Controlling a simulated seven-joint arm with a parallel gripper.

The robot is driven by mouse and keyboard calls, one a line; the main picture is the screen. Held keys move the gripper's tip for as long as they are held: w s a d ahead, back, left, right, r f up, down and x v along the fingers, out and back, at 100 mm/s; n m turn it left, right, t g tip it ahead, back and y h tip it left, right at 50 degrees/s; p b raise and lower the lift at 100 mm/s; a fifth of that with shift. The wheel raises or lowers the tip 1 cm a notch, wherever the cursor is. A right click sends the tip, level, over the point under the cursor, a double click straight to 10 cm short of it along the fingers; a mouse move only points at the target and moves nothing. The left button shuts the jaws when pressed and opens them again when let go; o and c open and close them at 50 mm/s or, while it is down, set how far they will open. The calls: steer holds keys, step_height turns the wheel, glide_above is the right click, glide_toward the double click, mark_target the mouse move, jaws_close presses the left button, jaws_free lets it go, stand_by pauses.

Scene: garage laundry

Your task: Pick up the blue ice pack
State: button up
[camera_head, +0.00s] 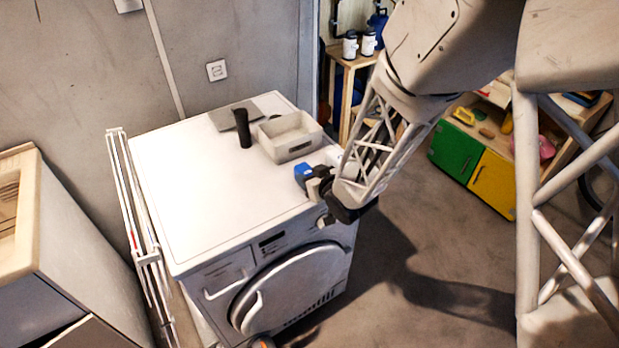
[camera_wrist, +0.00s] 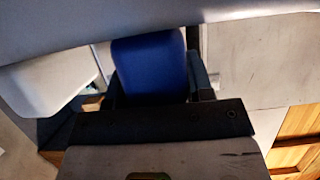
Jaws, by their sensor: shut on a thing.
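The blue ice pack (camera_head: 302,174) shows at the right edge of the white washing machine's top (camera_head: 205,190), at the tips of my gripper (camera_head: 314,180). In the wrist view the blue ice pack (camera_wrist: 150,68) fills the space between the two dark fingers of my gripper (camera_wrist: 155,85). My gripper is shut on it. Part of the pack is hidden by the fingers in the head view. I cannot tell whether the pack touches the machine top or is just above it.
A grey open bin (camera_head: 290,148) stands just behind the ice pack. A black cylinder (camera_head: 242,128) and a flat grey plate (camera_head: 222,119) are farther back. The front left of the machine top is clear. A folded drying rack (camera_head: 122,190) leans at the left side.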

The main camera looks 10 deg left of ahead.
steer(key=shift+r, duration=0.2)
steer(key=shift+r, duration=0.7)
step_height(320, 180, up, 2)
steer(key=s+d, duration=0.3)
steer(key=s, duration=0.4)
steer(key=s+d+r, duration=0.1)
steer(key=s+d, duration=0.3)
steer(key=s, duration=0.3)
steer(key=shift+d, duration=0.25)
steer(key=shift+r, duration=0.1)
step_height(320, 180, up, 7)
glide_above(306, 169)
steer(key=shift+m, duration=0.3)
steer(key=shift+t, duration=0.3)
